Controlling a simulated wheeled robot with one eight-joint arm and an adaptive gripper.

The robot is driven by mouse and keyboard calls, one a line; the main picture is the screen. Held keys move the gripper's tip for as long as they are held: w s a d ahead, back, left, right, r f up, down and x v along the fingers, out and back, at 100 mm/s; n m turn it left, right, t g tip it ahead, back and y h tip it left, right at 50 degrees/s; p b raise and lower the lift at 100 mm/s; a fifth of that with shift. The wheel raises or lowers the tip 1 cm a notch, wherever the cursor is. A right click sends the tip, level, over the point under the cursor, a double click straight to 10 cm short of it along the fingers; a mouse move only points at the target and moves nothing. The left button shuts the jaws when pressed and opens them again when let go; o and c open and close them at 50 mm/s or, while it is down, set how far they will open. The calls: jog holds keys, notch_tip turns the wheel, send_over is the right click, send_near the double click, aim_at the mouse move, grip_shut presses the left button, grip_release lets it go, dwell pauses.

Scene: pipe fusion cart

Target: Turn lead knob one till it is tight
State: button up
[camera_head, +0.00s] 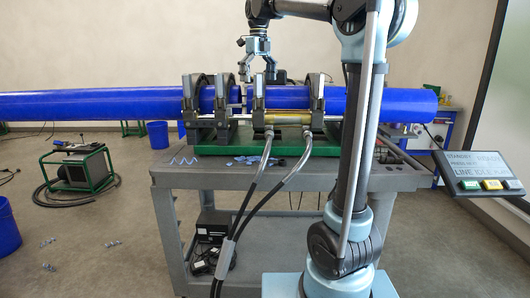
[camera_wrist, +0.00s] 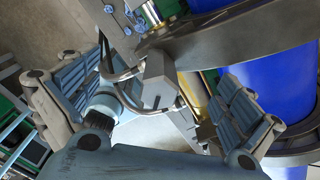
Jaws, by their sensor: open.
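My gripper (camera_head: 258,76) points down over the clamp frame (camera_head: 222,112) that holds the blue pipe (camera_head: 100,104). In the wrist view my gripper (camera_wrist: 158,98) is open, with one ribbed finger at each side and nothing held. A grey block (camera_wrist: 157,79) with curved metal parts shows between the fingers, apart from both. No part is marked as lead knob one, and I cannot tell which one it is.
The frame stands on a grey cart (camera_head: 255,176) with blue scraps (camera_head: 247,160) on its top. A control panel (camera_head: 482,172) is at the right. Open air lies above the pipe on the left.

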jog(key=shift+r, duration=0.1)
jog(key=shift+r, duration=2.9)
jog(key=shift+n, duration=0.3)
jog(key=c, duration=1.2)
jog(key=n, duration=0.4)
jog(key=shift+n, duration=0.4)
jog(key=n, duration=0.6)
jog(key=shift+r, duration=0.1)
jog(key=shift+f, duration=3)
